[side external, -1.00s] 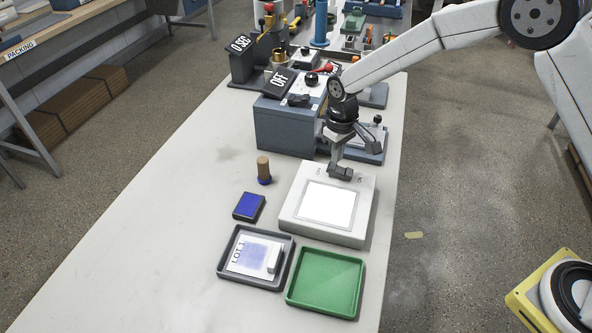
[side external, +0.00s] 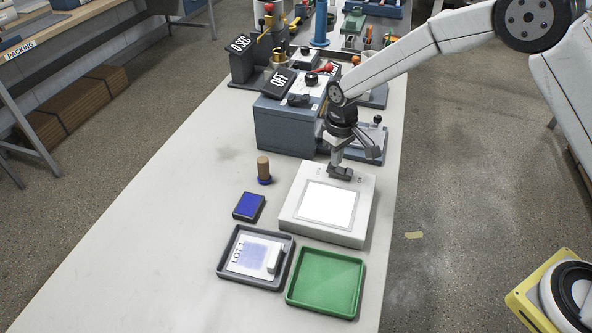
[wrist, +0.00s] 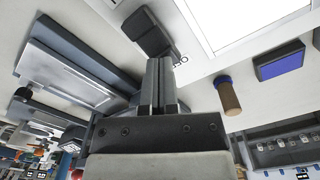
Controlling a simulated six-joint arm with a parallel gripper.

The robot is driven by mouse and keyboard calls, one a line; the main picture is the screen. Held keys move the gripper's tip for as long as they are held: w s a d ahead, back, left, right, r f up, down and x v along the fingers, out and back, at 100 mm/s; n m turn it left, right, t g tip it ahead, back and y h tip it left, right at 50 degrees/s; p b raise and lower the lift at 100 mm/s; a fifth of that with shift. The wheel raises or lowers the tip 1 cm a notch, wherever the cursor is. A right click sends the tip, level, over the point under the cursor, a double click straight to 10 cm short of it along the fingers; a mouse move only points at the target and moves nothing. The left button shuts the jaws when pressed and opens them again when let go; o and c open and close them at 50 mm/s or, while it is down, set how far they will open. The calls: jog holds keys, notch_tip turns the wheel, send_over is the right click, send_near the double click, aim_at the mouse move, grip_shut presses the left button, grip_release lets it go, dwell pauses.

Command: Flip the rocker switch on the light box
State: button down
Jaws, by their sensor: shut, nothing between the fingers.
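The light box (side external: 364,205) is a pale, shallow box with a bright white panel (side external: 327,204). Its dark rocker switch (side external: 341,173) sits at the box's far edge, between small marks too blurred to read. In the wrist view the switch (wrist: 147,31) shows as a dark two-part block, one part standing out from the other. My gripper (side external: 335,162) is shut and empty, pointing down right at the switch. In the wrist view its fingertips (wrist: 159,62) lie close to the switch; I cannot tell whether they touch it.
A grey-blue machine (side external: 283,128) with an OFF sign stands close behind the box. A wooden-handled stamp (side external: 263,168), blue ink pad (side external: 249,206), grey tray (side external: 222,266) with a printed sheet and green tray (side external: 325,284) lie nearby. The table's left foreground is clear.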

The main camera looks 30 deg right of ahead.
aim_at(339, 168)
jog(key=shift+f, duration=0.8)
dwell(0.6)
jog(key=shift+r, duration=3.6)
jog(key=shift+s+d+r, duration=0.15)
jog(key=shift+s+d, duration=0.15)
jog(key=s+d+r+m+t, duration=0.1)
jog(key=s+d, duration=0.4)
jog(key=s, duration=0.5)
jog(key=s+d+m+t, duration=0.1)
jog(key=s+d, duration=0.4)
jog(key=s, duration=0.6)
jog(key=shift+s+d+r+m+t, duration=0.2)
jog(key=shift+r+m+t, duration=0.1)
jog(key=shift+r+m, duration=0.15)
